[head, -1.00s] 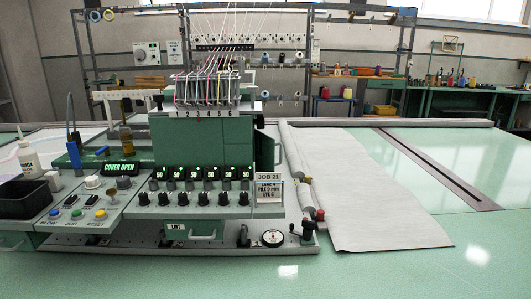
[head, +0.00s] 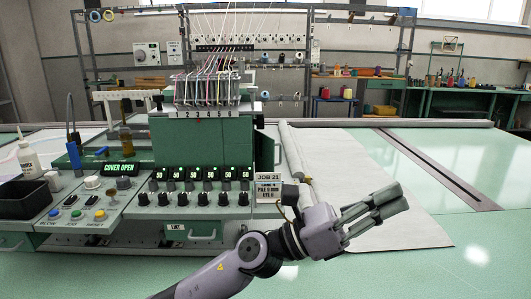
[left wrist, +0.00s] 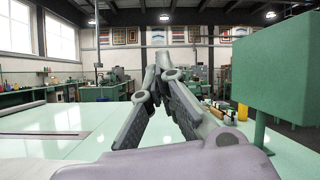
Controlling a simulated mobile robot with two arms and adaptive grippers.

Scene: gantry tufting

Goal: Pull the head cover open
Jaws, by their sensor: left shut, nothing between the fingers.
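The green head cover (head: 200,141) stands in the middle of the tufting machine, below the threaded needle row. My right gripper is not in view.
The control panel's row of black knobs (head: 200,199) and the JOB 21 card (head: 268,190) lie below the cover. Grey cloth (head: 370,170) spreads to the right. A green box-shaped part (left wrist: 272,62) stands close at right in the left wrist view.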

